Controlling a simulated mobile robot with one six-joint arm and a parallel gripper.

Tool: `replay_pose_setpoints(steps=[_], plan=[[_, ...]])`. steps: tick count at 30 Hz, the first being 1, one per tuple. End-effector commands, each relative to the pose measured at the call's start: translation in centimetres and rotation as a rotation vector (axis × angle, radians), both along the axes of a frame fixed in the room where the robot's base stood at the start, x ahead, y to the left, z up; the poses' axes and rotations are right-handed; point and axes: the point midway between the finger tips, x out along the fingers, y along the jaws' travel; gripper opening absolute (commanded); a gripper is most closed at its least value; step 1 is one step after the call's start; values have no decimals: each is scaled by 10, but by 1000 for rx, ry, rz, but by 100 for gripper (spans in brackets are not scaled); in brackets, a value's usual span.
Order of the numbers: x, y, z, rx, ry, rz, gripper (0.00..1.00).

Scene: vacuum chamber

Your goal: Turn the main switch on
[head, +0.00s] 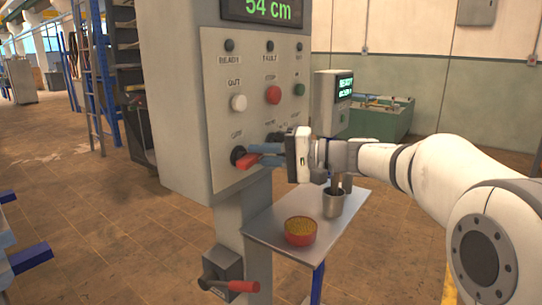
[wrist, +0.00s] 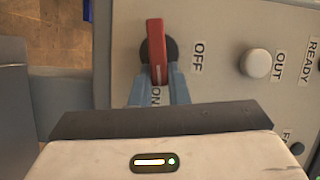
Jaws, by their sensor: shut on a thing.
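The main switch has a red handle (head: 247,160) on a round black base (head: 237,154), low on the left of the grey control panel. In the wrist view the red handle (wrist: 156,45) runs straight down the picture, its end towards the ON label (wrist: 156,97). The OFF label (wrist: 197,57) is to its right there. In the head view the handle lies sideways, pointing right. My gripper (head: 265,154) has its blue fingers on either side of the handle's free end and is shut on it; the fingertips (wrist: 160,82) also show in the wrist view.
Above the switch are a white OUT button (head: 238,102), a red button (head: 273,95) and a green button (head: 299,90). A side shelf (head: 265,225) below my gripper bears a red bowl (head: 300,231) and a metal cup (head: 333,203). A red-handled crank (head: 240,287) sits below the panel.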

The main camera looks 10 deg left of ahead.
Motion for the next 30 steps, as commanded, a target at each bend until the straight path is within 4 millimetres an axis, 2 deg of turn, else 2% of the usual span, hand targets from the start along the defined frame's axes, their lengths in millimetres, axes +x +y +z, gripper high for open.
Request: replay_pose_setpoints(steps=[1,12,27,28,30], plan=[[-2,5,3,20,23,8,0],[-2,4,1,72,147,6,0],[-2,4,2,80,163,5,0],[-2,4,2,80,163,5,15],[-1,4,2,79,163,5,21]])
